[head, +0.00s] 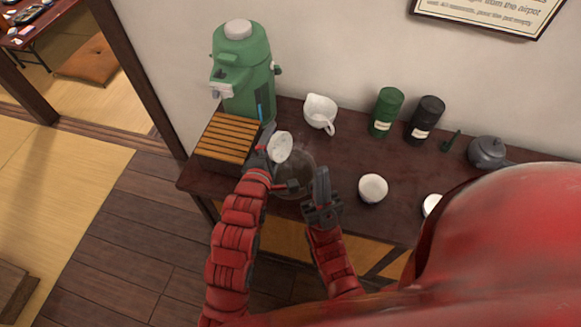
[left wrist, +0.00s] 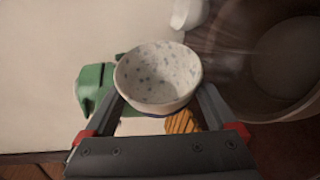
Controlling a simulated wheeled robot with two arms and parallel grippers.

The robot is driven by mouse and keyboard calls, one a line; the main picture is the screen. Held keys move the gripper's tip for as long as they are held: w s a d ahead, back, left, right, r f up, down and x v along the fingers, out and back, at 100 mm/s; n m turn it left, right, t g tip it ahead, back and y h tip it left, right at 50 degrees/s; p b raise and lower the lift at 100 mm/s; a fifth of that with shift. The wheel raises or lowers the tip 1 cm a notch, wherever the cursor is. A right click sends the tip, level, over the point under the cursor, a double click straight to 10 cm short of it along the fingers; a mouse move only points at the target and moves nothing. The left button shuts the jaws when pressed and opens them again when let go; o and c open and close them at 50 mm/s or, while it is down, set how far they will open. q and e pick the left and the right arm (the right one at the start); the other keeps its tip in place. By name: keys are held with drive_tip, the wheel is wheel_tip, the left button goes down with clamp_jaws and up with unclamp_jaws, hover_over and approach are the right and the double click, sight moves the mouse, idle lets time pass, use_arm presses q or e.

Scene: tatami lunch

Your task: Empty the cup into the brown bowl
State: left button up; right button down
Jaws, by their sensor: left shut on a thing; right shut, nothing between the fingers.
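A white cup (head: 283,147) with blue specks is held in my left gripper (head: 268,145), which is shut on it. The cup is tilted beside and above the brown bowl (head: 293,184). In the left wrist view the cup (left wrist: 158,75) sits between the fingertips (left wrist: 157,105); I see its speckled inside and no clear liquid. The large brown bowl (left wrist: 232,50) shows at the right there, with a faint haze between it and the cup. My right gripper (head: 321,190) is shut and empty, just right of the bowl, partly covering that side of it.
A green airpot (head: 245,75) and a slatted wooden box (head: 226,140) stand at the left. A white pitcher (head: 320,113), a green canister (head: 385,112) and a black canister (head: 426,120) line the back. A small white cup (head: 373,187) and a grey teapot (head: 487,151) are at the right.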

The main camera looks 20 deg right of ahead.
use_arm(q)
drive_tip(key=shift+s+d+f+m+t, duration=0.3)
drive_tip(key=shift+s+d+f+m, duration=0.1)
drive_tip(key=shift+s+f+m, duration=0.15)
drive_tip(key=shift+s+r+m, duration=0.15)
drive_tip(key=shift+r+m, duration=0.05)
drive_tip(key=shift+m, duration=0.15)
drive_tip(key=shift+w+d, duration=0.1)
drive_tip(key=shift+w, duration=0.1)
drive_tip(key=shift+t, duration=0.3)
drive_tip(key=shift+r+m+b, duration=0.15)
drive_tip(key=shift+m+b, duration=0.15)
drive_tip(key=shift+m, duration=0.1)
drive_tip(key=shift+w+a+n+p, duration=0.2)
drive_tip(key=shift+w+n+p, duration=0.15)
drive_tip(key=shift+n, duration=0.45)
drive_tip(key=shift+w+a+r+n+g, duration=0.45)
drive_tip(key=shift+w+n+g, duration=0.15)
drive_tip(key=shift+w, duration=0.1)
drive_tip(key=shift+f+n+g, duration=0.3)
drive_tip(key=shift+f, duration=0.1)
